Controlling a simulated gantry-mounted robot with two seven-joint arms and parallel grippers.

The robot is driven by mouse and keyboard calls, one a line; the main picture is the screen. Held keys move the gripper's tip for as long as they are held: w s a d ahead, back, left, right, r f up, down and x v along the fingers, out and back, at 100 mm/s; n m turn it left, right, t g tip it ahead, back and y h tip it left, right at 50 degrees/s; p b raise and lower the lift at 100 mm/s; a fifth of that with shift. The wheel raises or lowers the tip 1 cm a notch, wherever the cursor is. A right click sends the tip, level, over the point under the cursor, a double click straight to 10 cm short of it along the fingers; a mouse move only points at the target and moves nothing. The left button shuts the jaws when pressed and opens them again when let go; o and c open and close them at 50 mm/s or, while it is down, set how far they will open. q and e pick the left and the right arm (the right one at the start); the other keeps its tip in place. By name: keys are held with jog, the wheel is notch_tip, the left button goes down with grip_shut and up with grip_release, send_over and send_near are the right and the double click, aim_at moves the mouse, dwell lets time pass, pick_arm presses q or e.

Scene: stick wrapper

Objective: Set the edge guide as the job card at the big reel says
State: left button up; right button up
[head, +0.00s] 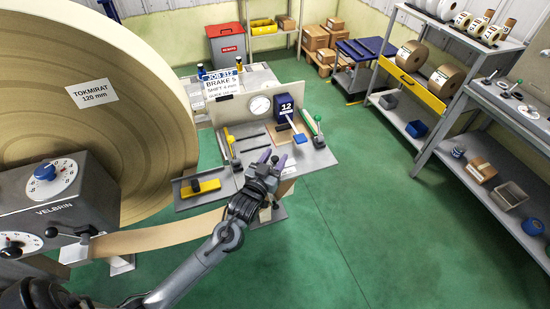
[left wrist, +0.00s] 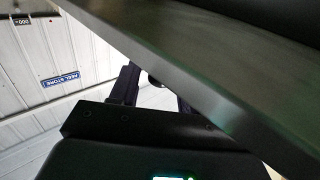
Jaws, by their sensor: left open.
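The job card (head: 222,84) stands upright behind the bench; I read "JOB 312", "BRAKE 5" and "SHIFT 4 mm", and its lowest line is too small to read. The big reel (head: 150,130) fills the left, labelled "TOKMIRAT 120 mm". No part is labelled edge guide; a yellow block with a black knob (head: 200,186) sits on a dark plate at the bench's front left. My left gripper (head: 272,159) is open and appears empty, over the bench's front edge, right of that block. In the left wrist view its dark fingers (left wrist: 155,88) are partly hidden by a grey panel.
The bench (head: 312,160) carries a round gauge (head: 260,106), a blue box marked 12 (head: 285,107) and a green-knobbed lever (head: 317,130). A brown web (head: 150,236) runs from the reel. A control box with dials (head: 50,190) is at left. Green floor at right is clear.

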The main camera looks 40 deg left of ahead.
pick_arm(q)
jog(key=shift+w, duration=0.2)
grip_shut()
pick_arm(e)
jog(key=shift+d, duration=0.1)
